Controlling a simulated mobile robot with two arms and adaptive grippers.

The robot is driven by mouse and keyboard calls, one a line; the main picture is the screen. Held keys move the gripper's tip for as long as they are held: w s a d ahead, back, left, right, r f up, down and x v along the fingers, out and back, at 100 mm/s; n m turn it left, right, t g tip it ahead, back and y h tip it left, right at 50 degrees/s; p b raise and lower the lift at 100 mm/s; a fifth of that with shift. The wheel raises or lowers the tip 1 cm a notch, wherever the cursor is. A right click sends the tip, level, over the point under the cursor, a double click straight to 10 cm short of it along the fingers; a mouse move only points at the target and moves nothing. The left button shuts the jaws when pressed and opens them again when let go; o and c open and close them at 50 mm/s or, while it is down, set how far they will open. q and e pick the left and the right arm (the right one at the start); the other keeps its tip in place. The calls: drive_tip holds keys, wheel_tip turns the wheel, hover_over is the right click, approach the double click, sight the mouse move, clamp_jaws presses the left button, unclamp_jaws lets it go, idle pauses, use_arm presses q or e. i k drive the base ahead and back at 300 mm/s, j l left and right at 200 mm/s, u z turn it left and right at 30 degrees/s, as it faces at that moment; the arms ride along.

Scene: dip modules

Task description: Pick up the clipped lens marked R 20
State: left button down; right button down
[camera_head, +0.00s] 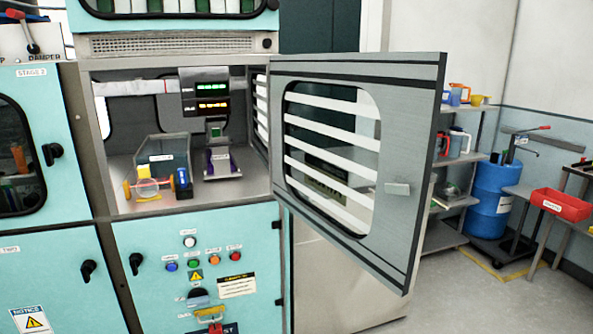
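A clear round piece with red-orange edges (147,187), which looks like a clipped lens, is at the front left of the open cabinet's shelf. I cannot read an R 20 mark on it. A yellow-orange disc (127,190) is at its left and a blue round part (181,181) at its right. I cannot tell whether these parts are joined to it. Neither of my grippers is in view.
The cabinet door (425,180) stands wide open to the right. A dark labelled box (174,148) and a stand with a purple part (219,168) are inside. Buttons (194,264) are below. Shelves (455,203), a blue drum (490,198) and a red bin (562,204) are right.

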sight(146, 187)
drive_tip(key=i+l+u, duration=0.1)
drive_tip(key=u, duration=0.35)
drive_tip(key=l+u, duration=0.15)
drive_tip(key=u, duration=0.3)
drive_tip(key=i+l+u, duration=0.25)
drive_tip(key=l, duration=0.5)
drive_tip(key=i+l+u, duration=0.2)
drive_tip(key=l, duration=0.6)
drive_tip(key=l+u, duration=0.25)
drive_tip(key=l, duration=0.5)
drive_tip(key=l+u, duration=0.25)
drive_tip(key=l, duration=0.3)
drive_tip(key=u, duration=0.25)
drive_tip(key=k+l, duration=0.05)
